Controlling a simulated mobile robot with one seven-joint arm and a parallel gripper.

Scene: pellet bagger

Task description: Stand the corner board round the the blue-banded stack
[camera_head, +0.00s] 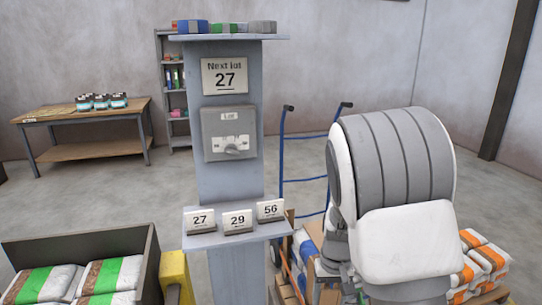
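A sack with blue and white print (308,248) shows in a narrow strip left of my arm, above a wooden pallet; I take it as part of the blue-banded stack. My arm hides most of that stack. I cannot make out a corner board. Grey parts at the end of my arm (335,268) hang low in front of the blue and white sack. My gripper's fingertips are not clear there, and I cannot tell whether it is open or holds anything.
Orange-banded sacks (483,258) lie at the right. A grey post (228,165) with number cards stands at centre left. Green-banded sacks (108,275) lie in a dark bin (75,243). A blue hand truck (283,160) and wooden table (88,118) stand behind; open floor lies between.

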